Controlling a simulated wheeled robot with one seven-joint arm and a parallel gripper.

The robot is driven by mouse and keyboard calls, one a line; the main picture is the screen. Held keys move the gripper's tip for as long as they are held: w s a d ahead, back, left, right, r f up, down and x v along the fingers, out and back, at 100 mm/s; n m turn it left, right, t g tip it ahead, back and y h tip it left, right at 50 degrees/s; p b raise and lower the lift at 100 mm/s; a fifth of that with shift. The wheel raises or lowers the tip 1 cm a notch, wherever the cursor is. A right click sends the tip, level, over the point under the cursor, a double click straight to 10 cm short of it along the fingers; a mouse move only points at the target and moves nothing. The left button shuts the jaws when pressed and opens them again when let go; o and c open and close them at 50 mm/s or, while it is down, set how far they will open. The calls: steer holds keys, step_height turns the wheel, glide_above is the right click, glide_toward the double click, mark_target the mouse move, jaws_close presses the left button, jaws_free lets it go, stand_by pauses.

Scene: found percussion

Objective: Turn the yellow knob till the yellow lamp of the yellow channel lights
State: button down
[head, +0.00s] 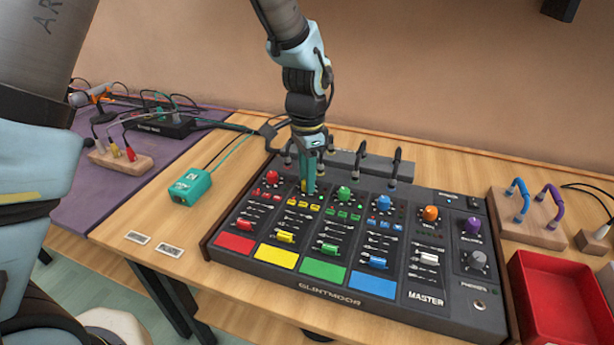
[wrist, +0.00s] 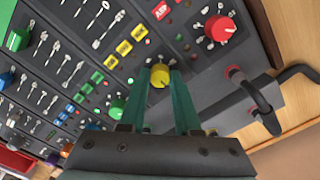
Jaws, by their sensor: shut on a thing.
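The mixer (head: 462,296) lies on the wooden table, with coloured channels side by side. My gripper (head: 309,188) reaches down to the top of the yellow channel, marked by a yellow pad (head: 276,256). In the wrist view its two teal fingers stand on either side of the yellow knob (wrist: 160,75) and are shut on it. In the head view the fingers mostly hide this knob. Small lamps show near the knobs, but I cannot tell whether the yellow channel's lamp is lit.
The red knob (head: 272,177) and green knob (head: 344,194) flank the yellow one closely. Cable plugs (head: 362,149) stand up along the mixer's back edge. A teal box (head: 190,186) sits to the left, and a red tray (head: 555,300) to the right.

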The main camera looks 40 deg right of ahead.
steer(key=shift+m, duration=0.3)
steer(key=shift+m+p, duration=0.75)
steer(key=shift+m, duration=1.85)
steer(key=c, duration=0.6)
jaws_free()
steer(key=shift+r, duration=0.1)
step_height(320, 180, up, 11)
steer(key=shift+f+b, duration=0.15)
steer(key=shift+b, duration=0.65)
steer(key=shift+w, duration=0.1)
